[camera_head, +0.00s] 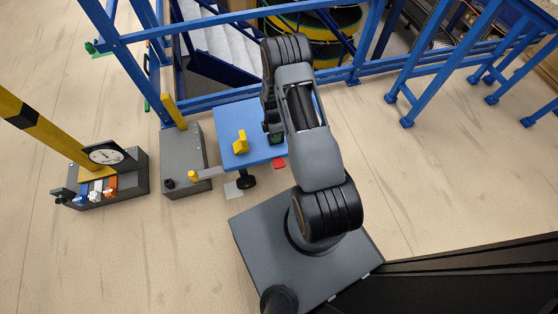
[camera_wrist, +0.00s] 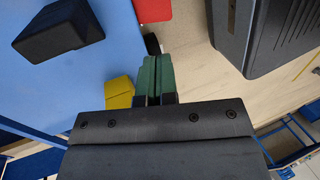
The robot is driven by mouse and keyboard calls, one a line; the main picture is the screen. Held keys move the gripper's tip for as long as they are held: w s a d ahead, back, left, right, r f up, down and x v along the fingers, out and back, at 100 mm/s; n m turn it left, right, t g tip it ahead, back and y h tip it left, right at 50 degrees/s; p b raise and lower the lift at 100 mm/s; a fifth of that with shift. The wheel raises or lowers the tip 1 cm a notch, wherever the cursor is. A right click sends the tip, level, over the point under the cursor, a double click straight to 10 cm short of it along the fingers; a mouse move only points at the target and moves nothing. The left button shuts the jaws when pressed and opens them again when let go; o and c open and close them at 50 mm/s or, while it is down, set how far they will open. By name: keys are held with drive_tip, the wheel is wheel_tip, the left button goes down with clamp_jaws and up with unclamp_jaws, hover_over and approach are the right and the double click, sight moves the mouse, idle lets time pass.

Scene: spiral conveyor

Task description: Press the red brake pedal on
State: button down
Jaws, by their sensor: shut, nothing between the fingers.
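The red pedal (camera_head: 280,163) is a small flat red plate at the front edge of the blue table, just left of my arm. It also shows at the top of the wrist view (camera_wrist: 153,9), partly cut off by the frame. My gripper (camera_head: 275,137) is over the front right part of the blue table, a little behind the red pedal in the head view and apart from it. In the wrist view its green fingers (camera_wrist: 157,72) are together and hold nothing. The arm hides part of the gripper in the head view.
The blue table (camera_head: 229,125) carries a yellow block (camera_head: 240,143) and, in the wrist view, a black block (camera_wrist: 58,32). A grey box with a yellow lever (camera_head: 183,150) stands left. A gauge box (camera_head: 107,157) is farther left. Blue frame beams (camera_head: 235,108) are behind.

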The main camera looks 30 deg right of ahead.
sight(280, 164)
drive_tip(key=b+x, duration=0.5)
drive_tip(key=x, duration=0.9)
drive_tip(key=shift+d+t, duration=0.1)
drive_tip(key=shift+t, duration=0.2)
